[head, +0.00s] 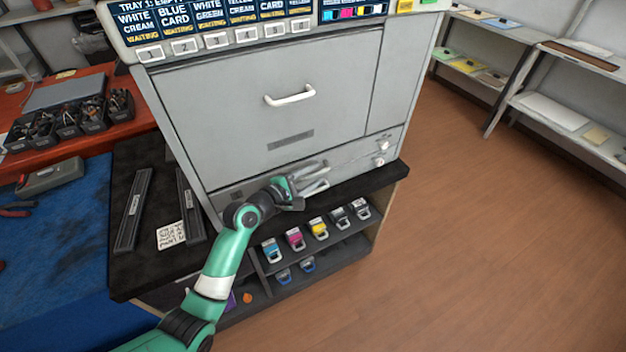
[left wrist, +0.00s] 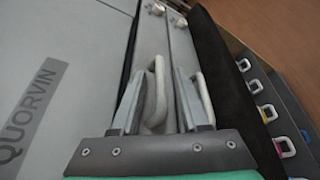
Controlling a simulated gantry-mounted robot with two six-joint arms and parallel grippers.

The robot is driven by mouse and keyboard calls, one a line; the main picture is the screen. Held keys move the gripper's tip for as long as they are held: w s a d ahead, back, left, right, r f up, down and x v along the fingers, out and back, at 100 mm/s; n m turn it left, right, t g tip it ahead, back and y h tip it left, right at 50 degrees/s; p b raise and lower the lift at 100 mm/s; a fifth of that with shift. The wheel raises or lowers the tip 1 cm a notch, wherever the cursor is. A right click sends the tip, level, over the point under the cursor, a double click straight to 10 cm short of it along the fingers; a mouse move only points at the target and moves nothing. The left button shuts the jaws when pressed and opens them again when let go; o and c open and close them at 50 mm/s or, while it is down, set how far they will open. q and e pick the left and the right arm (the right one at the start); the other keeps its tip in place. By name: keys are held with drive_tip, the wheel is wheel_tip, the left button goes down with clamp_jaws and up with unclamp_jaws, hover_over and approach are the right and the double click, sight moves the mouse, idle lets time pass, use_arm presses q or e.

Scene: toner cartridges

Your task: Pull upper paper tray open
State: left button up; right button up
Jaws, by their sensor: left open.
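The grey printer (head: 270,95) stands on a black-topped cabinet. Low on its front are two thin paper trays, one above the other; the upper paper tray (head: 345,156) looks flush with the front. In the left wrist view, the upper tray's pale handle (left wrist: 158,85) lies between the two fingers of my left gripper (left wrist: 158,95). The fingers are apart, one on each side of it; contact is not clear. A second pale handle (left wrist: 205,97) shows just beyond the right finger. In the head view, my left gripper (head: 314,178) covers both handles. My right gripper is not seen.
A large door with a white handle (head: 290,96) is above the trays. Toner cartridges (head: 295,238) sit on the cabinet shelf below my left gripper. Black rails (head: 133,208) lie on the cabinet top at left. The wooden floor at right is clear.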

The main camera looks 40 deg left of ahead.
use_arm(q)
clamp_jaws()
idle(1.4)
